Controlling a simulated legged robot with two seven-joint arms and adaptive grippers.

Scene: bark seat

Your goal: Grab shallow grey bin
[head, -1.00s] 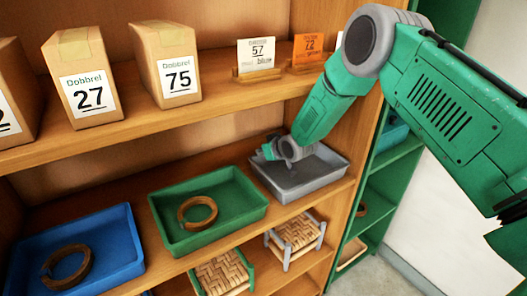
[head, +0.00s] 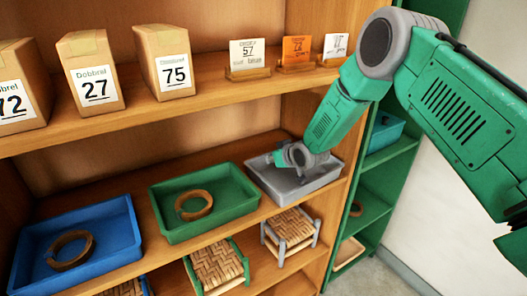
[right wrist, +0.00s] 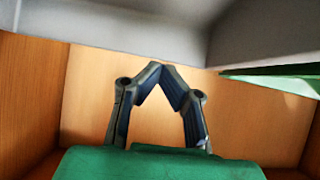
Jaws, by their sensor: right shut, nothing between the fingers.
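The shallow grey bin (head: 322,183) sits on the middle shelf at its right end in the head view. My right gripper (head: 273,157) is at the bin's back left part, with the wrist above the bin. Whether it touches the bin is unclear. In the right wrist view the fingers (right wrist: 161,68) meet at their tips, shut with nothing between them. A grey surface (right wrist: 120,20), apparently the bin, spans the top of that view beyond the fingertips. My left gripper is not in view.
A green bin (head: 235,217) and a blue bin (head: 120,222), each with a brown ring, stand left on the same shelf. Woven stools (head: 290,228) are below. Boxes (head: 163,70) and cards (head: 249,55) line the shelf above. A green shelf unit (head: 385,165) stands at right.

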